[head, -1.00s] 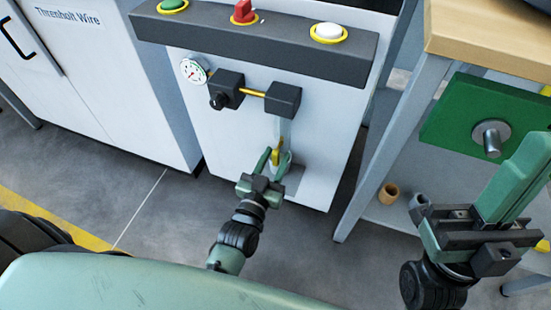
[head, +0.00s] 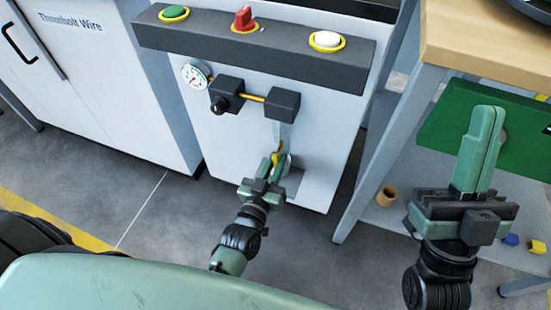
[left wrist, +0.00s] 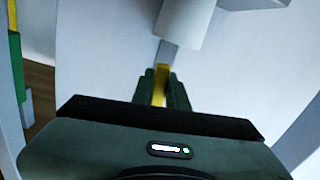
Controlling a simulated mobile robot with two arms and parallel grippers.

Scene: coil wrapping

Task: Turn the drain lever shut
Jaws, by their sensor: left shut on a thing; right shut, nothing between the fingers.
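The drain lever (head: 277,149) is a small yellow-coated lever at the lower end of a grey pipe, on the front of the white machine cabinet (head: 235,150). My left gripper (head: 273,166) is shut on the lever from below. In the left wrist view, the yellow lever (left wrist: 160,84) stands between the two green fingers (left wrist: 162,92), with the grey pipe above it. My right gripper (head: 480,145) is shut and empty, pointing up in front of the green panel at the right.
A dark control bar (head: 290,50) carries a green button, a red switch and a white button. A gauge (head: 195,76) and two black blocks sit below it. A wood-topped bench (head: 480,40) stands at the right, with a brown cup (head: 386,196) under it. The floor at centre left is clear.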

